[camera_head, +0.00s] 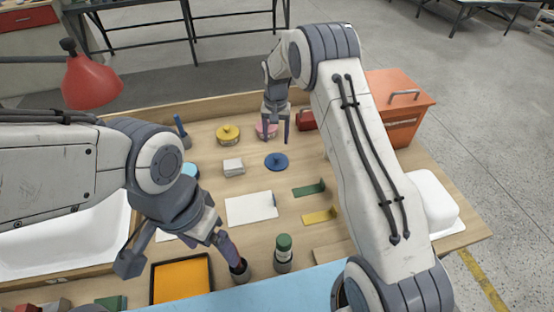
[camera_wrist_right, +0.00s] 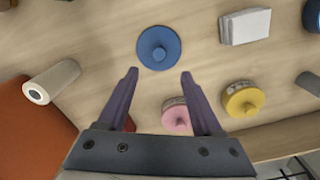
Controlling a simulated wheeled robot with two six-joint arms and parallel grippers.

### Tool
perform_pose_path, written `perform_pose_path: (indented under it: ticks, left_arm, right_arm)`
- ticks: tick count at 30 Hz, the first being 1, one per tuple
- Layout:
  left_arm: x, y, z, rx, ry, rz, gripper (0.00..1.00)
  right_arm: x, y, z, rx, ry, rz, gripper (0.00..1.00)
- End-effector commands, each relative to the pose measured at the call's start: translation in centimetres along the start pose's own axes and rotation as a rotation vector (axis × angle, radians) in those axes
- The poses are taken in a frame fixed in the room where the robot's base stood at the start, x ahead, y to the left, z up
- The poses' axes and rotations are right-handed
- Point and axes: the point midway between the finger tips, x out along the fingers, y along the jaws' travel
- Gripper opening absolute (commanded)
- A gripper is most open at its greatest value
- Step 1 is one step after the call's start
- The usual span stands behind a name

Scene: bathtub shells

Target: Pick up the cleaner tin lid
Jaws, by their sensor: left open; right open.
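A blue round lid with a knob (camera_head: 276,161) lies flat on the wooden table, apart from any tin; it is likely the cleaner tin lid. In the right wrist view the blue lid (camera_wrist_right: 159,48) sits just ahead of the fingertips, roughly centred between them. My right gripper (camera_head: 277,133) is open and empty, pointing down above the table near the lid; the right wrist view shows its two fingers apart (camera_wrist_right: 159,75). My left gripper (camera_head: 230,256) is open, low at the front of the table beside a dark cup (camera_head: 241,271). A light-blue round thing (camera_head: 190,171) is partly hidden by the left arm.
A yellow-lidded tin (camera_head: 228,134) and a pink-lidded tin (camera_wrist_right: 176,115) stand behind the lid. A white block (camera_head: 233,167), a white sheet (camera_head: 250,207) and a green-topped bottle (camera_head: 283,252) are nearby. An orange box (camera_head: 400,105) stands at the right.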

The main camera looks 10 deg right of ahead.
Motion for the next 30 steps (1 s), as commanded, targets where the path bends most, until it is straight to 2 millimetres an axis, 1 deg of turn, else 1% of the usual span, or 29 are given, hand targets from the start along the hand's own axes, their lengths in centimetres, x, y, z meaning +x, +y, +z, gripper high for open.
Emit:
perform_pose_path:
  ticks: [1, 4, 8, 11, 15, 19, 22, 28, 29, 30]
  left_arm:
    - [-0.3, 0.0, 0.0, 0.000, 0.000, 0.000, 0.89]
    - [-0.6, 0.1, 0.0, 0.000, 0.000, 0.000, 0.89]
    - [-0.8, 0.1, 0.0, 0.000, 0.000, 0.000, 0.89]
    - [-1.3, 0.1, -0.1, 0.000, 0.000, 0.000, 0.89]
    - [-2.6, 0.2, -0.1, 0.000, 0.000, 0.000, 0.89]
    - [-2.8, 0.2, -0.2, 0.000, 0.000, 0.000, 0.89]
    - [-2.9, 0.2, -0.2, 0.000, 0.000, 0.000, 0.89]
    - [-2.8, 0.2, -0.1, 0.000, 0.000, 0.000, 0.89]
    - [-2.8, 0.2, -0.1, 0.000, 0.000, 0.000, 0.89]
    - [-2.8, 0.2, -0.1, 0.000, 0.000, 0.000, 0.89]
  right_arm:
    - [0.8, 0.1, 0.1, 0.000, -0.004, 0.002, 0.67]
    - [2.1, 0.1, 0.1, -0.001, -0.002, 0.001, 0.67]
    - [3.1, 0.1, 0.1, -0.001, -0.001, 0.000, 0.67]
    - [3.9, 0.1, 0.3, -0.002, -0.003, 0.001, 0.67]
    - [5.9, 0.4, 0.7, -0.002, -0.005, 0.002, 0.67]
    - [7.7, 0.3, 0.6, -0.003, -0.003, 0.001, 0.67]
    - [8.3, 0.3, 0.6, -0.003, 0.000, -0.001, 0.67]
    - [8.3, 0.2, 0.5, -0.003, 0.001, -0.001, 0.67]
    - [8.3, 0.2, 0.6, -0.003, 0.001, -0.001, 0.59]
    - [8.3, 0.2, 0.6, -0.003, 0.001, -0.001, 0.44]
